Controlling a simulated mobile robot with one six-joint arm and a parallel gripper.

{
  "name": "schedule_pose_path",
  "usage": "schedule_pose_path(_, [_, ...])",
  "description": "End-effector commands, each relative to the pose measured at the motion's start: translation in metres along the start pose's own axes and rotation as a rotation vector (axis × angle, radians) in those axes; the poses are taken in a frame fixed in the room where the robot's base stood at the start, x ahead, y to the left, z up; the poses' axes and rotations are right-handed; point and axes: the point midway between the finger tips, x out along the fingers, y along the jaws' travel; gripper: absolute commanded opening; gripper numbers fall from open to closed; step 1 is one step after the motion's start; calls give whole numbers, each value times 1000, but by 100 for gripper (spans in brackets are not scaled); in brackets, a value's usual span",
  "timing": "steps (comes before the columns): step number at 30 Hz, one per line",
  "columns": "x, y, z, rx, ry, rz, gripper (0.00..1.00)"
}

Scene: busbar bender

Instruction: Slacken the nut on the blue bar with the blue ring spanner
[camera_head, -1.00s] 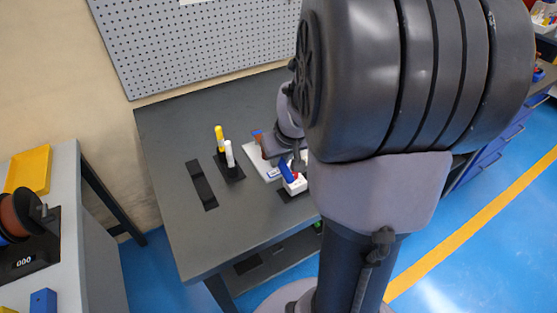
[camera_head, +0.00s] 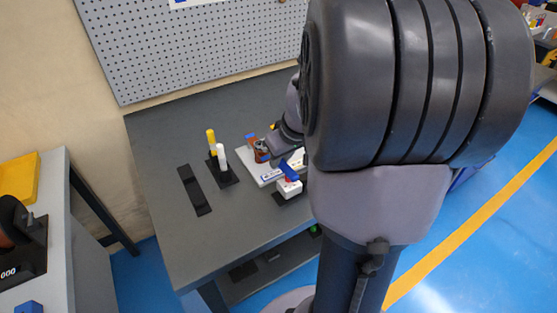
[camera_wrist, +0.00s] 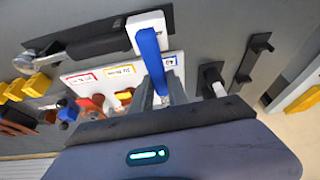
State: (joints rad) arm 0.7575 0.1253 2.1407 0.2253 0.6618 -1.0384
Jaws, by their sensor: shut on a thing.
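The blue ring spanner (camera_wrist: 150,55) is a flat blue bar in the wrist view. Its near end lies between the two fingers of my gripper (camera_wrist: 161,97), which is shut on it. Its far end overlaps a white block (camera_wrist: 147,20). In the head view the spanner (camera_head: 288,170) slants above the same white block (camera_head: 289,188). A white board (camera_wrist: 110,74) with red, yellow and blue labels lies beside and under the gripper.
A black-handled tool (camera_wrist: 100,45) with a metal head lies beside the white block. A yellow marker (camera_head: 211,140) and a white marker (camera_head: 221,155) stand in a black holder. A black strip (camera_head: 194,190) lies farther left. The table's front left is clear.

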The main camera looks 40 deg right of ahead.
Motion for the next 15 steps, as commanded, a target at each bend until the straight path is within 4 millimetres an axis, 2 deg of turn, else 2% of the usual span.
schedule_pose_path(15, [0,10,-1,-90,0,-38,0])
